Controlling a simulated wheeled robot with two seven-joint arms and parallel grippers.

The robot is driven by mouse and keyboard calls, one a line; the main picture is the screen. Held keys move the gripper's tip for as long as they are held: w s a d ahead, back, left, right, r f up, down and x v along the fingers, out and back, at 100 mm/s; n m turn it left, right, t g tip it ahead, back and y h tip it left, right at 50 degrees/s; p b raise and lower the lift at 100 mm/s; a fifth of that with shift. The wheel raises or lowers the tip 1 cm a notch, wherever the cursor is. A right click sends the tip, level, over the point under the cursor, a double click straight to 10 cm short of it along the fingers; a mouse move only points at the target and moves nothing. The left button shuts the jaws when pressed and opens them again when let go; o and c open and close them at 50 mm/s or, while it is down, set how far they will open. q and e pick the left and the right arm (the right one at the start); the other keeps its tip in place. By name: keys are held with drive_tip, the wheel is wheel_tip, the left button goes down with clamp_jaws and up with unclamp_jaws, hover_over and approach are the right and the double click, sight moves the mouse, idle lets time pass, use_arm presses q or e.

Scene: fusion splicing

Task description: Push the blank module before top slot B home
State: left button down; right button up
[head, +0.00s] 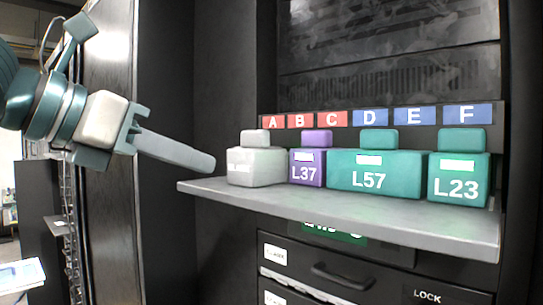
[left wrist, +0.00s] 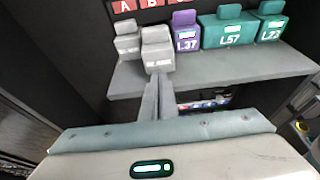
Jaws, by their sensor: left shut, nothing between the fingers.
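The blank module (head: 257,168) is a pale grey block with a grey knob on top, at the left of the shelf in the head view. In the left wrist view this front grey block (left wrist: 157,53) stands forward, below label B. A second grey block (left wrist: 127,45) stands behind and left of it, below label A; the front block appears to hide it in the head view. My left gripper (head: 208,164) is shut and empty, its long fingers pointing right at the front block's near side. In the left wrist view the fingertips overlap its lower front; contact cannot be told.
The grey shelf (head: 350,220) also holds a purple module L37 (head: 307,166) and teal modules L57 (head: 374,182) and L23 (head: 459,186), right of the blank one. Red and blue letter labels (head: 370,117) run above. A drawer with a handle (head: 342,278) lies below.

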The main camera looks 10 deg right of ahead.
sight(239, 166)
use_arm(q)
drive_tip(key=shift+w+d+f, duration=0.1)
drive_tip(key=shift+w+d, duration=0.6)
drive_tip(key=shift+d, duration=0.25)
drive_tip(key=shift+w+d+f, duration=0.1)
drive_tip(key=shift+w+d, duration=0.55)
drive_tip(key=shift+d, duration=0.3)
drive_tip(key=shift+w+d+f, duration=0.1)
drive_tip(key=shift+w+d, duration=0.6)
drive_tip(key=shift+d, duration=0.25)
drive_tip(key=shift+w+d, duration=0.7)
drive_tip(key=shift+d, duration=0.25)
drive_tip(key=shift+w+d, duration=0.7)
drive_tip(key=shift+d, duration=0.25)
drive_tip(key=shift+b, duration=0.3)
drive_tip(key=shift+a, duration=0.1)
drive_tip(key=shift+s+a+b, duration=0.4)
drive_tip(key=shift+a+b, duration=0.1)
drive_tip(key=shift+b, duration=0.05)
drive_tip(key=shift+s+a+b, duration=0.65)
drive_tip(key=shift+a, duration=0.2)
drive_tip(key=shift+s+a+b, duration=0.6)
drive_tip(key=shift+a, duration=0.2)
drive_tip(key=shift+s+a+b, duration=0.5)
drive_tip(key=shift+s+a, duration=0.2)
drive_tip(key=shift+a, duration=0.35)
